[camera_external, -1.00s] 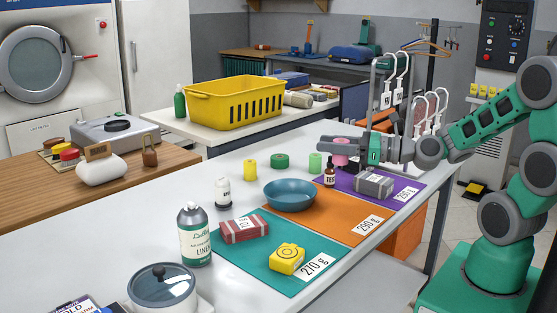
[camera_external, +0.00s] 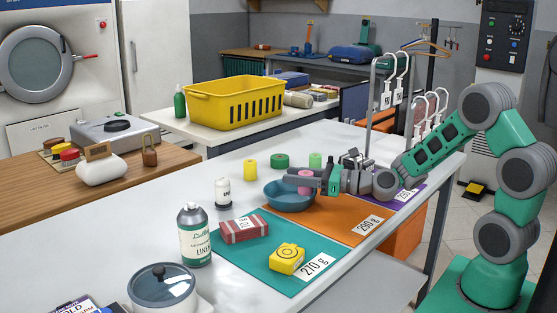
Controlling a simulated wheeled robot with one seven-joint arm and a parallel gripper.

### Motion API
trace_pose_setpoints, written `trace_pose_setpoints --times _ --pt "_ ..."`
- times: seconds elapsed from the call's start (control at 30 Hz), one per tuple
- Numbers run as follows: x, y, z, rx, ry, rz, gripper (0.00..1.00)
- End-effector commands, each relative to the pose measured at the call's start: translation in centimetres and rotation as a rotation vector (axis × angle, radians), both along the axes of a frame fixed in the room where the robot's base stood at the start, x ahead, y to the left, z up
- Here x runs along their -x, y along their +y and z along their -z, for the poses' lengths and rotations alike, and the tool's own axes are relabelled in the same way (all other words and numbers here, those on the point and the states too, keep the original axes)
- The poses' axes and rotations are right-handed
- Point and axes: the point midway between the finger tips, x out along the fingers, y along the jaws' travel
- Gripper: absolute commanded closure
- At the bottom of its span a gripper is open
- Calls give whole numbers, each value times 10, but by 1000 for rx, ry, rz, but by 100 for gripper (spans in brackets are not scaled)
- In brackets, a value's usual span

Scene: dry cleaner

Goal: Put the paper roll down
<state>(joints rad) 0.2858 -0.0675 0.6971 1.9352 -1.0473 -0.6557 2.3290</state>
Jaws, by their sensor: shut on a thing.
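My gripper (camera_external: 304,181) is shut on a pink paper roll (camera_external: 305,187), which shows between the grey fingers. The roll is at the right part of the blue bowl (camera_external: 286,200) in this view. I cannot tell whether it is above the bowl, inside it or just behind it. The bowl straddles the upper left edge of the orange mat (camera_external: 335,222). The arm reaches in from the right and hides most of the purple mat (camera_external: 421,190).
Yellow (camera_external: 250,169), dark green (camera_external: 280,160) and light green (camera_external: 315,160) rolls stand behind the bowl. A white bottle (camera_external: 223,192) stands left. The teal mat (camera_external: 252,263) holds a red striped bundle (camera_external: 244,229) and a yellow block (camera_external: 287,259). A hanger rack (camera_external: 370,105) stands behind the arm.

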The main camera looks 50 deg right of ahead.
Motion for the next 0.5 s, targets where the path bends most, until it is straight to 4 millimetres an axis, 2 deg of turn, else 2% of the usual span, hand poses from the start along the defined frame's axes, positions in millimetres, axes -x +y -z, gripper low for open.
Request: trace_pose_setpoints --times 0.3,0.33,0.5 --pt "0 0 10 -1 0 0 100" --pt "0 0 10 0 -1 0 61" --pt "0 0 10 0 0 0 48"
